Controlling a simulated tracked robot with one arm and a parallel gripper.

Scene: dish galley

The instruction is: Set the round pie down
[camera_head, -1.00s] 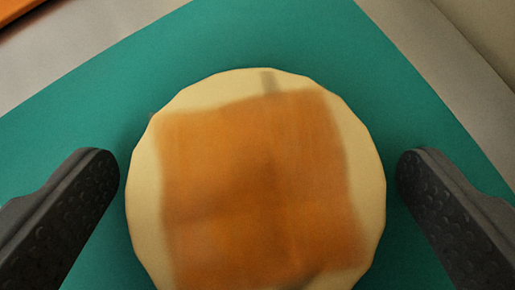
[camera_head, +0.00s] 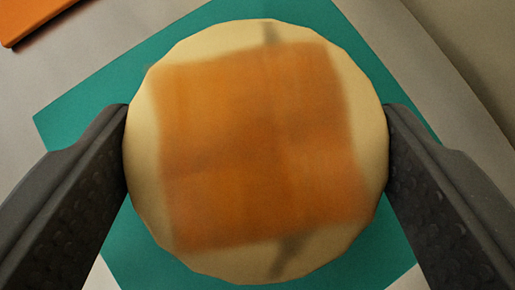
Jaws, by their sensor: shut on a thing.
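The round pie (camera_head: 255,150) fills the middle of the view, with a pale rim and a blurry orange-brown square patch on top. My gripper (camera_head: 257,150) is shut on the pie, with one dark textured finger touching its left side and the other its right side. A teal mat (camera_head: 75,115) shows behind the pie, its corners sticking out on several sides. The pie hides the middle of the mat, and I cannot tell the gap between the pie's underside and the mat.
An orange flat object (camera_head: 30,18) lies at the top left corner. The pale grey surface (camera_head: 110,40) around the mat is otherwise clear. A beige wall or raised edge (camera_head: 475,45) runs along the upper right.

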